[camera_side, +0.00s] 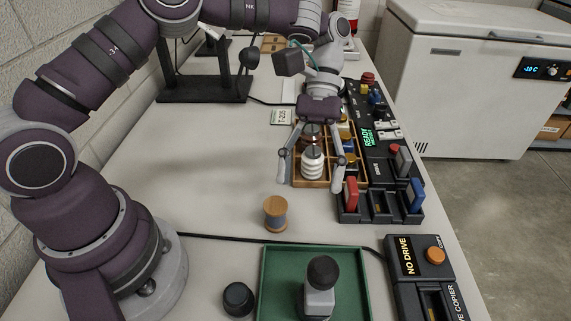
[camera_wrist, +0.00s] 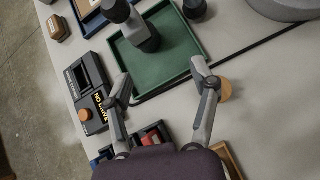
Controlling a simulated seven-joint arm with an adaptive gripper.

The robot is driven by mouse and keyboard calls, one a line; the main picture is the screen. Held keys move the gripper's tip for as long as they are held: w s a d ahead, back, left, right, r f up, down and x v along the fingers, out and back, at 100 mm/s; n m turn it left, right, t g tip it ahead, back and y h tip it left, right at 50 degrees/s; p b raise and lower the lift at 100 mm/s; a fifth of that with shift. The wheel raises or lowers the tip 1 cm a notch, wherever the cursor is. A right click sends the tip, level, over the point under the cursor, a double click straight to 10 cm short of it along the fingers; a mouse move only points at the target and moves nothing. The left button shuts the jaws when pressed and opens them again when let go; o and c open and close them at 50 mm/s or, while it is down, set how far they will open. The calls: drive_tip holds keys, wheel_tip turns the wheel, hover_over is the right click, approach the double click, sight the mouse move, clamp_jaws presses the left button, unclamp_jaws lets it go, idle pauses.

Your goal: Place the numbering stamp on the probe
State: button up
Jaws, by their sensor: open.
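What looks like the numbering stamp, a grey block with a black rounded knob (camera_side: 320,290), stands upright in the green tray (camera_side: 266,262). It also shows in the wrist view (camera_wrist: 143,36), in the tray at the top. I cannot tell for sure which thing is the probe. My gripper (camera_side: 311,173) is open and empty, its fingers spread above the wooden divided crate (camera_side: 300,181). A white ribbed piece (camera_side: 313,168) shows between the fingers in the side view; in the wrist view the space between the fingertips (camera_wrist: 163,82) shows only table and tray edge.
A wooden spool (camera_side: 275,213) stands between crate and tray. A black round knob (camera_side: 238,299) is left of the tray. A drive copier (camera_side: 412,262) and a black dock with coloured cartridges (camera_side: 376,213) line the right edge. The table's left middle is clear.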

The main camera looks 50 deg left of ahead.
drive_tip(key=s+a+r+m+t+y, duration=0.2)
drive_tip(key=s+a+r+t, duration=0.1)
drive_tip(key=a+t, duration=0.3)
drive_tip(key=s+a+r+m+t+y, duration=0.3)
drive_tip(key=s+a+r+t, duration=0.1)
drive_tip(key=a+r+t, duration=0.1)
drive_tip(key=shift+s+a+t, duration=0.25)
drive_tip(key=shift+a+t, duration=0.45)
drive_tip(key=shift+t, duration=0.1)
